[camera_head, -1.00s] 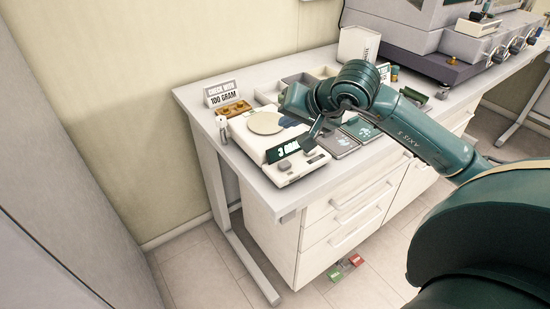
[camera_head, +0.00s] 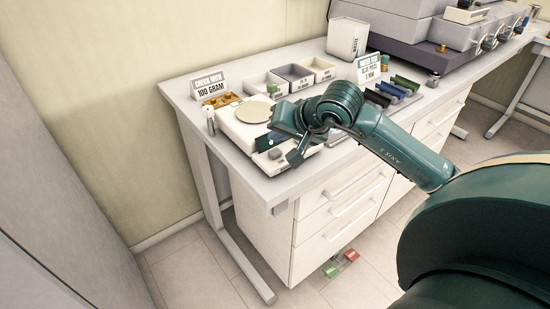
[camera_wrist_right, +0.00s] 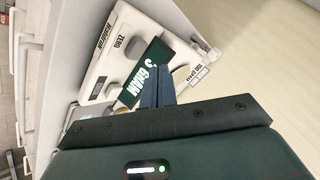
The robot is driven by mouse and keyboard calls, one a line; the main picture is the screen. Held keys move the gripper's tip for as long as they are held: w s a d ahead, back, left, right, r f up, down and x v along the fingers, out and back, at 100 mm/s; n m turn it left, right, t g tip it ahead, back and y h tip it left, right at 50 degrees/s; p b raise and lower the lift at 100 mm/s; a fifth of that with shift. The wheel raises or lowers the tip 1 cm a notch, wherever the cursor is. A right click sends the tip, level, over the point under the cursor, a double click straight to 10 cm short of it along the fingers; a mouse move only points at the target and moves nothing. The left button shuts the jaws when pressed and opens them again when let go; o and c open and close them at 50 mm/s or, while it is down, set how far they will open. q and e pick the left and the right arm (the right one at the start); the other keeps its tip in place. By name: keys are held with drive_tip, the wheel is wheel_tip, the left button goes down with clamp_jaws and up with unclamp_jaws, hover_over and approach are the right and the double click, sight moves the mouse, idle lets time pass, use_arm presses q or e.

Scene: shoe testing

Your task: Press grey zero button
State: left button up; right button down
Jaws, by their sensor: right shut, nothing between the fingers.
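A white scale (camera_head: 243,121) with a round beige plate (camera_head: 254,112) stands at the table's front left corner. In the wrist view, the scale (camera_wrist_right: 97,68) shows a dark display (camera_wrist_right: 146,76) reading 3 GRAM. A raised grey button (camera_wrist_right: 137,49) sits beside the word ZERO, and a second grey button (camera_wrist_right: 114,91) is nearer my wrist. My right gripper (camera_head: 294,158) is shut and empty above the scale's front, covering part of it in the head view. In the wrist view its blue fingers (camera_wrist_right: 158,84) overlap the display, to the right of the zero button. Contact cannot be told.
Open bins (camera_head: 292,74), a white container (camera_head: 347,37) and coloured pieces (camera_head: 390,89) lie farther back.

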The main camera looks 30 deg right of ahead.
sight(275, 154)
drive_tip(key=shift+f+b, duration=0.35)
drive_tip(key=shift+f, duration=0.4)
use_arm(q)
drive_tip(key=shift+w+d+h, duration=0.15)
drive_tip(key=shift+d+h, duration=0.15)
drive_tip(key=shift+d, duration=0.1)
drive_tip(key=shift+a+f, duration=0.15)
drive_tip(key=shift+a, duration=0.05)
drive_tip(key=shift+d, duration=0.1)
idle(0.7)
drive_tip(key=shift+f+b, duration=0.75)
use_arm(e)
drive_tip(key=shift+f, duration=0.4)
